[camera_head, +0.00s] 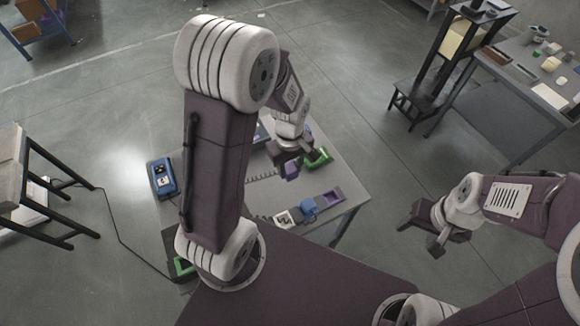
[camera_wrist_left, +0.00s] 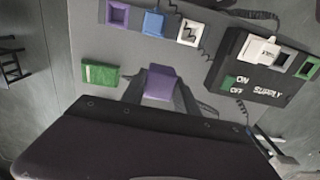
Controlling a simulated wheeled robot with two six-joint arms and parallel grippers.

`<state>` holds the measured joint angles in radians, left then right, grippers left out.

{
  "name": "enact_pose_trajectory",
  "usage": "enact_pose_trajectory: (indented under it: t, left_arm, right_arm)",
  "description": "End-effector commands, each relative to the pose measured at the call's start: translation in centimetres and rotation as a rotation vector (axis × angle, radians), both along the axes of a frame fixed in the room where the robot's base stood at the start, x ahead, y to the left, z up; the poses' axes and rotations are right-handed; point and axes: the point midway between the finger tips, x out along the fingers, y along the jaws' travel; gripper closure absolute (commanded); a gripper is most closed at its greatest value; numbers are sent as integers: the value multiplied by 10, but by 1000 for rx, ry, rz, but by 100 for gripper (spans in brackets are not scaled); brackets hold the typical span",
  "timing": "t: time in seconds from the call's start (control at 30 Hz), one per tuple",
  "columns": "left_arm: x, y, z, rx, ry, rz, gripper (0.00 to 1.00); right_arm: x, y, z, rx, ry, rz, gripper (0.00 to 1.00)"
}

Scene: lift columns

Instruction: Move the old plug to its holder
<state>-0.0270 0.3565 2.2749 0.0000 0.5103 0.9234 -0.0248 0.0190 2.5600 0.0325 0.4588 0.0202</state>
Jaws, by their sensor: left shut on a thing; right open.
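A purple plug (camera_wrist_left: 160,84) is held between the fingers of my left gripper (camera_wrist_left: 158,92). In the head view, my left gripper (camera_head: 290,163) holds the purple plug (camera_head: 291,170) over the grey table. A purple open holder (camera_wrist_left: 117,15) is beside a blue block (camera_wrist_left: 153,23) and a white one (camera_wrist_left: 192,32) in a row. The purple holder (camera_head: 332,196) is at the row's right end in the head view. A dark supply box (camera_wrist_left: 229,100) has a white plug (camera_wrist_left: 259,51) in it and an empty-looking slot (camera_wrist_left: 307,67). My right gripper (camera_head: 436,236) is open and empty, away from the table.
A green block (camera_wrist_left: 100,74) lies on the table (camera_head: 352,184) beside my left gripper. A blue device (camera_head: 162,177) is at the table's left edge. My left arm hides much of the table. Another bench (camera_head: 500,100) stands at the upper right. A coiled cord crosses the table.

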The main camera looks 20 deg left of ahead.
Motion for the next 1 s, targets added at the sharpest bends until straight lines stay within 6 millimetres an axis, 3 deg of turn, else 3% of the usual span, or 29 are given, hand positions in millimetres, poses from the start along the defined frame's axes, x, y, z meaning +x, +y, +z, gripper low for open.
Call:
enact_pose_trajectory:
  t: [0.53,1.0]
  left_arm:
    - [0,0,22,0,0,0,100]
    - [1,-3,23,-1,-1,-2,100]
  right_arm:
    - [0,0,22,0,0,0,42]
    - [0,0,26,0,0,0,42]
